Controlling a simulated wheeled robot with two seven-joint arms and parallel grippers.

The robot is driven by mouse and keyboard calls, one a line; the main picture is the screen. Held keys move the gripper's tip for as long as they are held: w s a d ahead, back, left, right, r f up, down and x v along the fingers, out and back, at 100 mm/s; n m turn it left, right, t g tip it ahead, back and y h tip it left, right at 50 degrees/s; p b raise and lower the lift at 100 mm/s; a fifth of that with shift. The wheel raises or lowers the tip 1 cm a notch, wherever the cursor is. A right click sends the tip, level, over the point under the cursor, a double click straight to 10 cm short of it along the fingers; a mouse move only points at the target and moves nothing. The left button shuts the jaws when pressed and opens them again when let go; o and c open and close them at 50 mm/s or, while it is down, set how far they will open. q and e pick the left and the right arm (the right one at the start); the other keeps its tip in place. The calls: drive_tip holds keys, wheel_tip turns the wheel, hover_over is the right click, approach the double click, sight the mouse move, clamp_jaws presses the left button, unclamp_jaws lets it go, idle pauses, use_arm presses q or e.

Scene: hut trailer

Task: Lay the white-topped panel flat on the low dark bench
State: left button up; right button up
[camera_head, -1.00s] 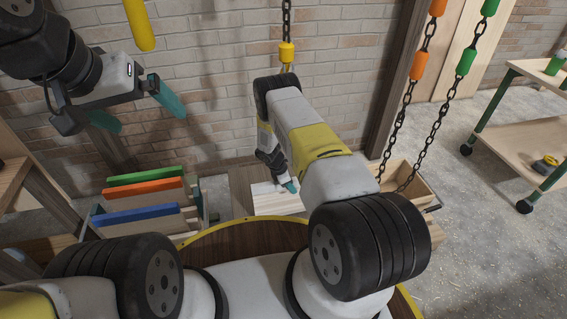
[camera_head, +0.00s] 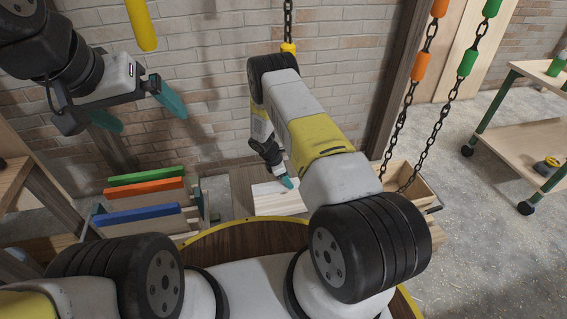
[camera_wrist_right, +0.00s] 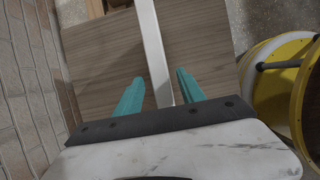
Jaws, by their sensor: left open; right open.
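The white-topped panel (camera_head: 275,200) shows as a pale board beyond my round base rim in the head view. In the right wrist view it is a narrow white strip (camera_wrist_right: 153,45), seen nearly edge-on. My right gripper (camera_wrist_right: 160,92) is open, with a teal finger on each side of the strip and gaps visible. In the head view my right gripper (camera_head: 287,182) is at the panel's upper right part. A brown wood-grained surface, seemingly the low bench (camera_wrist_right: 100,60), lies below the strip. My left gripper (camera_head: 138,108) is open and empty, raised before the brick wall.
A rack with green, orange and blue-edged boards (camera_head: 145,188) stands left of the panel. A wooden box (camera_head: 408,182) and hanging chains (camera_head: 402,120) are to the right. A wheeled trolley (camera_head: 525,140) stands far right, with open floor before it.

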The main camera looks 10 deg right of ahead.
drive_tip(key=v, duration=0.6)
